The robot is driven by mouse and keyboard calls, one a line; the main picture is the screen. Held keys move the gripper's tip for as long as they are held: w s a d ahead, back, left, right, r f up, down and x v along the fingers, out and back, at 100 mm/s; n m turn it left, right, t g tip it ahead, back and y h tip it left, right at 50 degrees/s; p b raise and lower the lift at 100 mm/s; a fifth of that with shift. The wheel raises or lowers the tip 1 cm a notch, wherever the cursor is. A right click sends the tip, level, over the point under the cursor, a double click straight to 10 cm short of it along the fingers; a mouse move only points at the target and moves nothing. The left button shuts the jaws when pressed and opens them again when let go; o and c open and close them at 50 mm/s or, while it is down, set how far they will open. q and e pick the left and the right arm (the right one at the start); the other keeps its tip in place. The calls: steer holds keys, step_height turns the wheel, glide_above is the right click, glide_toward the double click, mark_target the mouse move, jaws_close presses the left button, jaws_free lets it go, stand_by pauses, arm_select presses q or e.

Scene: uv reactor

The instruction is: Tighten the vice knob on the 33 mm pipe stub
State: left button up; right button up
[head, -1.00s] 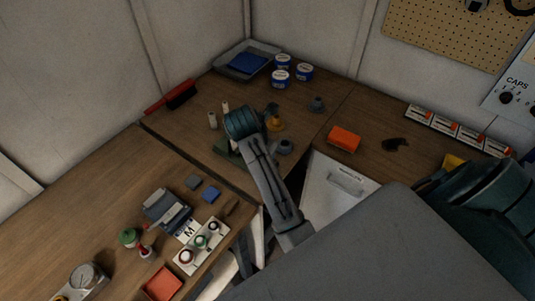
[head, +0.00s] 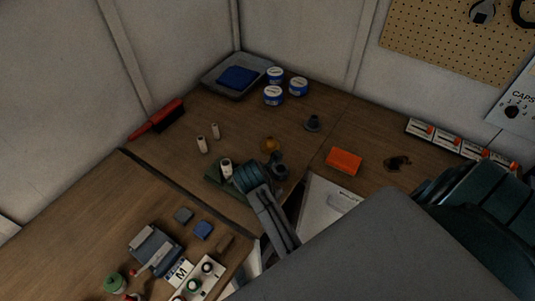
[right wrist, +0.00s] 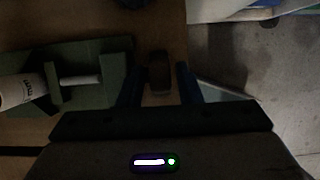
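The green vice (head: 214,174) stands on the bench and also fills the left of the right wrist view (right wrist: 85,55). A white printed pipe stub (right wrist: 20,90) lies in it; its top shows in the head view (head: 226,168). A pale rod runs from the stub side to the vice's end block. The dark vice knob (right wrist: 158,70) is beyond that block. My right gripper (right wrist: 159,90) is at the knob, one finger each side, with narrow gaps; it looks open. In the head view my wrist hides the knob and fingertips. My left gripper is not in view.
Two white stubs (head: 202,145) stand behind the vice. An orange box (head: 343,160) lies farther right. The bench edge is close to the knob.

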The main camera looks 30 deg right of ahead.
steer(key=shift+r, duration=0.1)
jaws_close()
steer(key=shift+w+r, duration=0.1)
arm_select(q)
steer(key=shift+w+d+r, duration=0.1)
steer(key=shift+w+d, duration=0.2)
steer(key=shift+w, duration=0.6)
arm_select(e)
steer(key=shift+d+r+y, duration=0.1)
steer(key=shift+y, duration=0.2)
